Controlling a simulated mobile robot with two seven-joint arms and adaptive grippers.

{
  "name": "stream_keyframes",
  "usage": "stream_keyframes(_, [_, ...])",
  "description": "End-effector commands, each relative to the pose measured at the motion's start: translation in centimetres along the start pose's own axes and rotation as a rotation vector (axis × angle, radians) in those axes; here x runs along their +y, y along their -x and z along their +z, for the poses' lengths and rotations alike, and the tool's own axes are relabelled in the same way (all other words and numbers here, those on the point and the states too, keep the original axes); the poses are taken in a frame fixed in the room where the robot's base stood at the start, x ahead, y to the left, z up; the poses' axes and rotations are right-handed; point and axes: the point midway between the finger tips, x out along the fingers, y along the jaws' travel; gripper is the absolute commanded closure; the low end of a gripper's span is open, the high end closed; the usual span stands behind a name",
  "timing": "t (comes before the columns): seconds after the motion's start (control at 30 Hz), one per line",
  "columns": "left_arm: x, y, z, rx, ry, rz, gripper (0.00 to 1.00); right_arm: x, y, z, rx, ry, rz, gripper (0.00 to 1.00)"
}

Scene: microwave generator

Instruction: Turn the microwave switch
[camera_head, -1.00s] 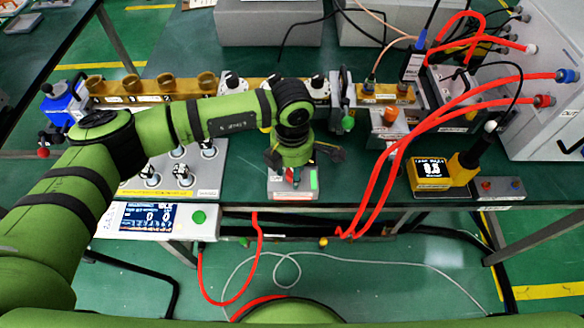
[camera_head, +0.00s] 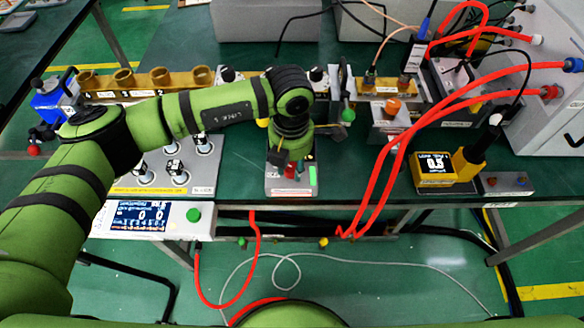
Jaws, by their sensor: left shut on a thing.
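The switch box (camera_head: 305,190) is a small grey box with red and green labels on its top. It stands near the front edge of the green table, in the middle of the head view. My left gripper (camera_head: 290,160) points down over the box and is shut on its switch. The switch itself is mostly hidden under the gripper and wrist. My right gripper does not show.
A panel with several knobs (camera_head: 200,178) and a display unit with a green button (camera_head: 138,217) lie left of the box. A yellow meter (camera_head: 434,170) stands to the right. Red cables (camera_head: 383,160) run between the box and meter. A brass waveguide (camera_head: 150,82) lies behind.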

Motion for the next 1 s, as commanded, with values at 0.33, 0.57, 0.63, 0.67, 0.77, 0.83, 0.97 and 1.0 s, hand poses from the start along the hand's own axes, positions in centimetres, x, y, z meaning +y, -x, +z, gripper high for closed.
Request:
stream_keyframes(0.33, [0.0, -0.7, -0.3, 0.013, 0.325, 0.002, 1.0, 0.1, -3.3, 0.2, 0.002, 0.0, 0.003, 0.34])
stream_keyframes(0.57, [-0.2, -0.6, -0.3, 0.015, 0.504, 0.002, 1.0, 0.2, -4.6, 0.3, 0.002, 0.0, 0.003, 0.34])
stream_keyframes(0.63, [-0.2, -0.6, -0.4, 0.015, 0.547, 0.002, 1.0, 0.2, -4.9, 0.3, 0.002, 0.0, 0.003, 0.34])
stream_keyframes(0.67, [-0.2, -0.6, -0.4, 0.016, 0.564, 0.002, 1.0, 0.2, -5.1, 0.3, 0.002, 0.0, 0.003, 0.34])
stream_keyframes(0.77, [-0.2, -0.6, -0.4, 0.017, 0.611, 0.002, 1.0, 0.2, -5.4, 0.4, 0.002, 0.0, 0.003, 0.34])
stream_keyframes(0.83, [-0.3, -0.5, -0.4, 0.017, 0.638, 0.002, 1.0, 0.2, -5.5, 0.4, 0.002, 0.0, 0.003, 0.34])
stream_keyframes(0.97, [-0.3, -0.5, -0.4, 0.018, 0.671, 0.002, 1.0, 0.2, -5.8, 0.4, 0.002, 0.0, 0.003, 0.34])
stream_keyframes(1.0, [-0.3, -0.5, -0.4, 0.019, 0.679, 0.002, 1.0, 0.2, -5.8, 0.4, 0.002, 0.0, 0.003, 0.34])
